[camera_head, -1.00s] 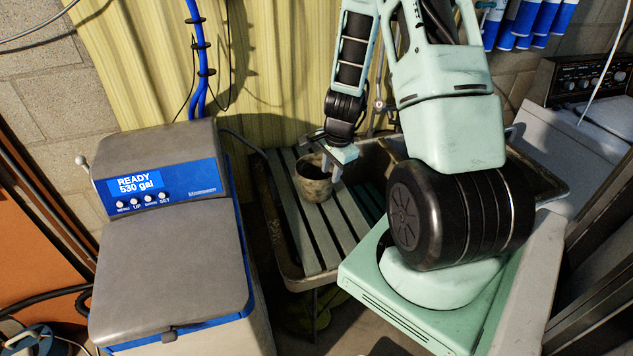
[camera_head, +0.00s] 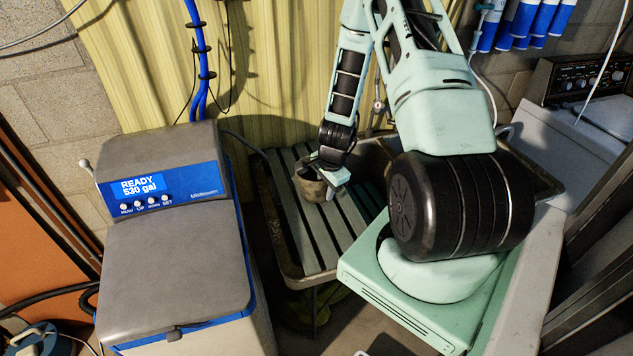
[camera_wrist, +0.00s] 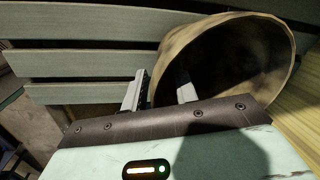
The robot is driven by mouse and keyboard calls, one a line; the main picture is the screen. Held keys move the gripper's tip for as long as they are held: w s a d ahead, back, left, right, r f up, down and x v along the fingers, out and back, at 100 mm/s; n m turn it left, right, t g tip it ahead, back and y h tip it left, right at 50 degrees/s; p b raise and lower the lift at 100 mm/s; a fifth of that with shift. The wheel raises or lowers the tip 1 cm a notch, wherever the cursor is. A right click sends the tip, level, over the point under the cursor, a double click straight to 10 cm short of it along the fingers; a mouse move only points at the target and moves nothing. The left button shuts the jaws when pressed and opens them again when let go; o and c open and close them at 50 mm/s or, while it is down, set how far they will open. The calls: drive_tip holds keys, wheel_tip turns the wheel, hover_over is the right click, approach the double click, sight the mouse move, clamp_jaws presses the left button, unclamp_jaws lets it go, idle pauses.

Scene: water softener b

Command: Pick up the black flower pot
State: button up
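The flower pot (camera_head: 311,190) stands on the slatted bench beside the sink. It looks tan and stained outside, with a dark inside. In the wrist view the pot (camera_wrist: 225,58) fills the upper right, its mouth facing the camera. My gripper (camera_head: 337,190) is at the pot's right side and hides part of it. In the wrist view my gripper (camera_wrist: 160,92) has its fingers apart: the left finger is outside the pot and the right finger reaches into its mouth. The pot wall lies between them, with a visible gap.
The grey-green slats (camera_head: 310,240) are bare in front of the pot. A sink basin (camera_head: 372,160) is to the right, with a tap behind it. A grey and blue water softener (camera_head: 175,265) stands at the left. A yellow curtain (camera_head: 270,70) hangs behind.

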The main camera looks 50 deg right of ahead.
clamp_jaws()
drive_tip(key=shift+r, duration=0.15)
